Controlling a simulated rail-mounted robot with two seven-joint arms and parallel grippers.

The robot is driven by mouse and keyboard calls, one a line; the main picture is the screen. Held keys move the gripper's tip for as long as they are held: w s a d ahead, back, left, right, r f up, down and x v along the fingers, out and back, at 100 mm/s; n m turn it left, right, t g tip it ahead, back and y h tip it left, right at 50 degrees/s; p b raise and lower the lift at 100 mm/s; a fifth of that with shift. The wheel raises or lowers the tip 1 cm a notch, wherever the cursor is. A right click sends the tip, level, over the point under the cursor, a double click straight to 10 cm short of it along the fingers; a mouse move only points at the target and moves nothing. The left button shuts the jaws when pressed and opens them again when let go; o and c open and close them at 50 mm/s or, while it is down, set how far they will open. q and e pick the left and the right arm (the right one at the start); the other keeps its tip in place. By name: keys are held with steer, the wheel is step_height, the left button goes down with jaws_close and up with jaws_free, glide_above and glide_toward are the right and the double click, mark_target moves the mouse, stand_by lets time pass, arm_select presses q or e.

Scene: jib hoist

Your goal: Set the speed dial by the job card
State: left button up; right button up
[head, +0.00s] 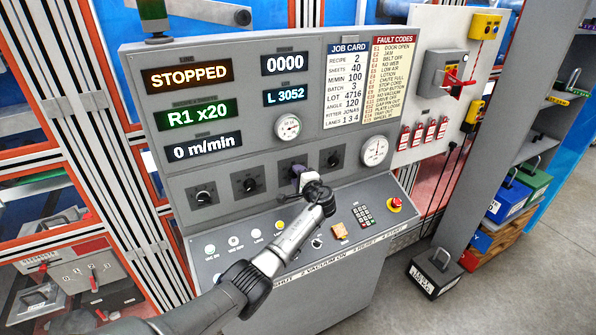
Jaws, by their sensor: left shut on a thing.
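The job card (347,84) on the grey console reads recipe 2, sheets 40, m/min 100, batch 3, lot 4716, angle 120, fitter Jonas, lanes 1 3 4. A row of black dials crosses the console below the displays: one at the left (203,195), a second (249,183), a third (291,165) and one at the right (332,158). Their labels are too small to read. My left gripper (301,180) is shut on the knob of the third dial, which the gripper mostly hides, so its pointer cannot be read. My right gripper is not in view.
Displays read STOPPED (190,76), R1 x20 (197,114) and 0 m/min (202,146). Buttons, a keypad (362,213) and a red emergency stop (395,204) lie on the sloped panel below. A switch with a red handle (457,80) is at the right.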

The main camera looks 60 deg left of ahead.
arm_select(q)
steer(key=shift+m+p, duration=0.95)
steer(key=shift+m, duration=0.65)
steer(key=o, duration=0.9)
steer(key=shift+s+d+r+b, duration=0.1)
steer(key=shift+s+d, duration=0.1)
steer(key=shift+d, duration=2.1)
steer(key=shift+s+d+r+b, duration=0.1)
steer(key=shift+s+d, duration=0.05)
steer(key=shift+d, duration=2.15)
steer(key=shift+s+d+r+b, duration=0.1)
steer(key=shift+s+d, duration=0.1)
steer(key=shift+d, duration=2.1)
